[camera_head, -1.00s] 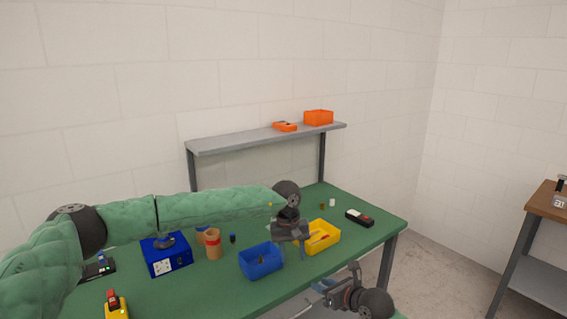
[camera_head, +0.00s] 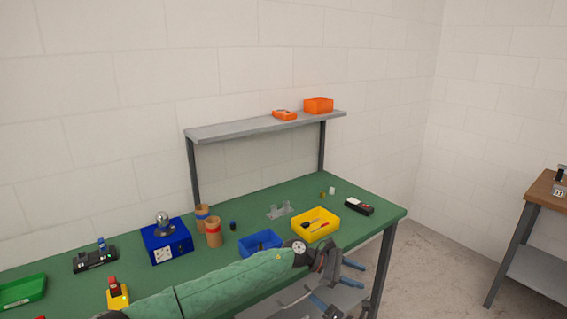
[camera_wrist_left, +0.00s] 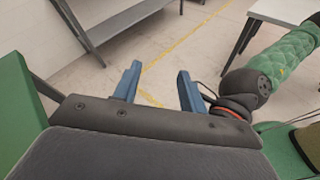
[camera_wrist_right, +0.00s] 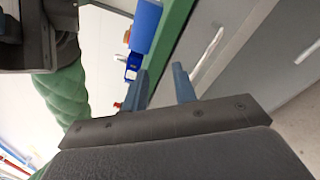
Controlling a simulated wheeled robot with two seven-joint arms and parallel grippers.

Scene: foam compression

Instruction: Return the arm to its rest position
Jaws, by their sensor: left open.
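My left arm, in a green sleeve (camera_head: 225,285), crosses the bottom of the head view in front of the table. My left gripper (camera_head: 351,273) is at the table's front right edge, blue fingers apart. In the left wrist view the left gripper (camera_wrist_left: 158,85) is open and empty, with floor beyond its fingers. My right gripper (camera_head: 325,306) shows partly at the bottom of the head view, below the left one. In the right wrist view the right gripper (camera_wrist_right: 162,85) has its fingers apart with nothing between them.
The green table (camera_head: 345,190) holds a blue bin (camera_head: 260,241), partly hidden by my left arm, a yellow bin (camera_head: 315,224), a blue box (camera_head: 166,243), brown cylinders (camera_head: 213,232) and a clear piece (camera_head: 280,210). A grey shelf (camera_head: 240,128) stands behind. Floor is free at right.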

